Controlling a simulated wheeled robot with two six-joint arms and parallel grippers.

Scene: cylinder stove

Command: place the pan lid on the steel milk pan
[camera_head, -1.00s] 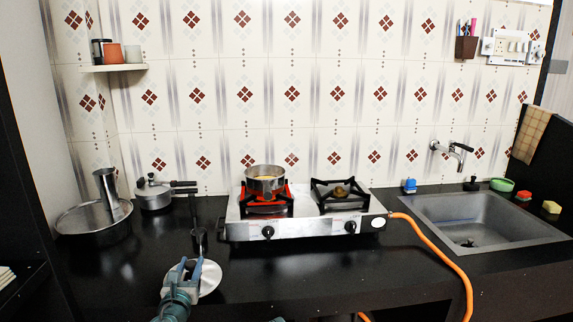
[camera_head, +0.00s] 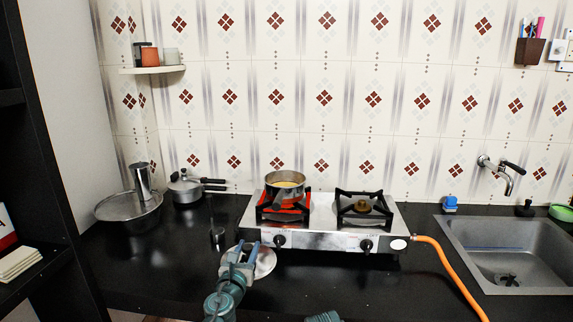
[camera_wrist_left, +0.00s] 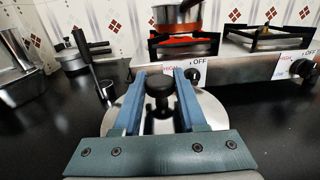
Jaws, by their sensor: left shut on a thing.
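The steel milk pan (camera_head: 285,188) stands upright on the left burner, with yellowish contents and no lid on it. It also shows in the wrist view (camera_wrist_left: 177,17), cut off at the top. The pan lid (camera_head: 265,263) is a pale round disc with a black knob (camera_wrist_left: 160,88), in front of the stove's left front corner. My left gripper (camera_head: 252,246) is shut on the lid, with its blue fingers either side of the knob in the wrist view (camera_wrist_left: 160,92). Its height above the counter is hard to tell. My right gripper's jaws are not visible.
The two-burner stove (camera_head: 325,240) has an orange hose (camera_head: 450,262) on its right. A sink (camera_head: 510,260) is farther right. A covered wide pan (camera_head: 128,207), a pot (camera_head: 186,190) and a dark-handled utensil (camera_head: 216,235) stand left. The front counter is mostly clear.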

